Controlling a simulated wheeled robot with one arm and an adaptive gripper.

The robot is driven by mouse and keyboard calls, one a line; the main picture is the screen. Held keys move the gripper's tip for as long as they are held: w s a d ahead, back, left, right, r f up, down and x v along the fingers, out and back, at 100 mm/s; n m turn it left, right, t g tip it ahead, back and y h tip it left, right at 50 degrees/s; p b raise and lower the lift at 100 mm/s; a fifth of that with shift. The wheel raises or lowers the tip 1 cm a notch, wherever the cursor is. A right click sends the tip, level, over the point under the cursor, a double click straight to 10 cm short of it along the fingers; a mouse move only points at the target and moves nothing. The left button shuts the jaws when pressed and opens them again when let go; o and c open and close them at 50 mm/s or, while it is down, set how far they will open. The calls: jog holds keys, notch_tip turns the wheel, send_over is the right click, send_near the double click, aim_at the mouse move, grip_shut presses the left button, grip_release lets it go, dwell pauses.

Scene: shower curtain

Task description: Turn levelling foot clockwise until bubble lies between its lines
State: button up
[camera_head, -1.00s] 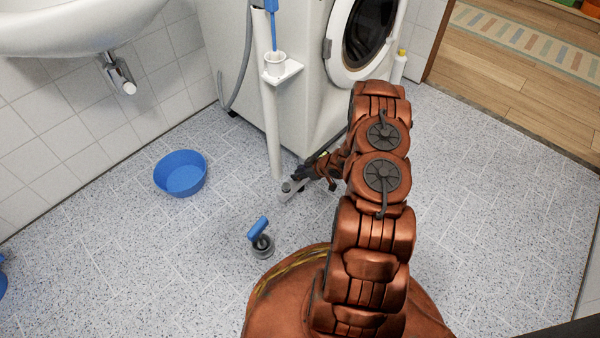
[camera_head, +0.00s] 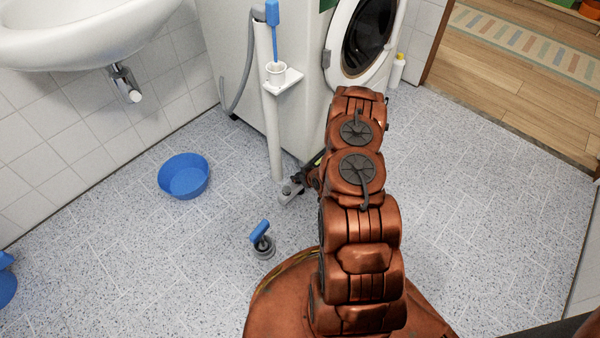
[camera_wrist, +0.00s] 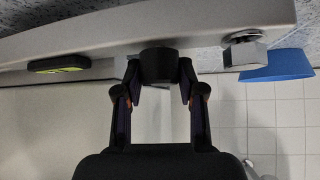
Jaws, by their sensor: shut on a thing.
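My gripper (camera_wrist: 159,78) is shut on the levelling foot (camera_wrist: 158,62), a dark round knob under a long pale grey bar (camera_wrist: 215,25) in the wrist view. A finger lies on each side of the knob. The bubble level (camera_wrist: 60,63) is a black case with a yellow-green vial, on the bar left of the foot. Its bubble and lines are too small to read.
The washing machine (camera_head: 296,120) stands behind, its round door open. A white post (camera_head: 271,135) carries a cup with a blue brush. A blue-handled plunger-like thing (camera_head: 262,240) and a blue basin (camera_head: 184,176) stand on the floor. The floor at right is clear.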

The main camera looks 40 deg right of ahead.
jog(key=shift+s+a+m+h+p, duration=0.1)
jog(key=shift+a+m+h+p, duration=0.05)
jog(key=shift+m+h+p, duration=0.8)
jog(key=shift+m, duration=0.25)
jog(key=o, duration=1.1)
jog(key=shift+o, duration=0.2)
jog(key=shift+r, duration=0.1)
jog(key=v, duration=1.1)
jog(key=shift+s+r, duration=0.25)
jog(key=shift+r, duration=0.05)
